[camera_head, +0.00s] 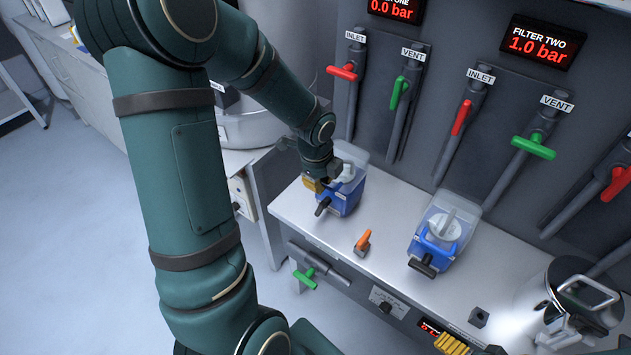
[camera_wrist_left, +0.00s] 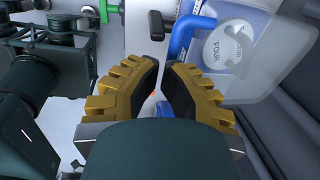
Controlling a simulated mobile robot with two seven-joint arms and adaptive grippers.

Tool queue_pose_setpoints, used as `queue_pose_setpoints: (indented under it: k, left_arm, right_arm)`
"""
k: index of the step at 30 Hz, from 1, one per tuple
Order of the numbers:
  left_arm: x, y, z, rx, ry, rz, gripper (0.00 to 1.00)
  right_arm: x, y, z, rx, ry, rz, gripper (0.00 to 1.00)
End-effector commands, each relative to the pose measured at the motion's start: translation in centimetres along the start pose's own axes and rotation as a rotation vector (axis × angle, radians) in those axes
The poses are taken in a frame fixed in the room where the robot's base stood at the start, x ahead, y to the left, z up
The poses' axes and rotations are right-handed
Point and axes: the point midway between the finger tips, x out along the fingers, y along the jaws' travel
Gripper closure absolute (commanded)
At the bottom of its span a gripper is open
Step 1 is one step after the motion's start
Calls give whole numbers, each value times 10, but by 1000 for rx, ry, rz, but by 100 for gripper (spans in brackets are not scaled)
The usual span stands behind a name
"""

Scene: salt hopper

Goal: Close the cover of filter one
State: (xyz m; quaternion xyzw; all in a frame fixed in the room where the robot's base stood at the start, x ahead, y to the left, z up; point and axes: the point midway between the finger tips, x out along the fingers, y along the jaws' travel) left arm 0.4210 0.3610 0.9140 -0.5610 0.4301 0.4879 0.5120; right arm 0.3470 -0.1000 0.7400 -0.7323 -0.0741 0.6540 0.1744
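Filter one (camera_head: 343,197) is a blue housing with a clear cover (camera_head: 352,154) at its back and a black handle in front. The cover seems raised, but its exact angle is hard to tell. In the left wrist view the clear cover (camera_wrist_left: 284,22) is at the upper right, near a white round cap marked POUR (camera_wrist_left: 226,50). My left gripper (camera_head: 318,184) is at the front left of filter one. Its yellow fingers (camera_wrist_left: 161,66) have a narrow empty gap between them. My right gripper (camera_head: 452,344) shows only partly at the bottom edge.
Filter two (camera_head: 437,245) stands to the right on the same bench. An orange-handled part (camera_head: 363,242) lies between the filters. A steel pot (camera_head: 565,300) is at the far right. Red and green valves line the back panel (camera_head: 425,110). Filter one's display (camera_head: 395,8) reads 0.0 bar.

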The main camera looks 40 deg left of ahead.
Motion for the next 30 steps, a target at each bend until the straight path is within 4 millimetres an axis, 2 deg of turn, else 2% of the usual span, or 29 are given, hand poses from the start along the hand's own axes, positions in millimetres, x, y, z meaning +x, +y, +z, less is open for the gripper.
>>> queue_pose_setpoints:
  k: [1,9,15,24,28,30]
  left_arm:
    - [-15,-7,-4,4,-1,-6,100]
    - [-73,-6,-3,0,-2,-13,100]
    - [-101,-4,-3,1,-2,-13,100]
    - [-111,-3,-3,2,-2,-11,100]
    - [-109,-3,-4,-3,2,-10,100]
    - [-100,-4,-12,-31,18,-8,100]
  right_arm:
    - [-12,-5,0,0,-3,0,0]
    - [-26,-10,0,3,-4,0,0]
    - [-32,-12,-4,5,3,1,0]
    - [-34,-13,-5,6,7,1,0]
    - [-34,-13,-5,6,7,1,0]
    - [-34,-13,-5,5,7,1,0]
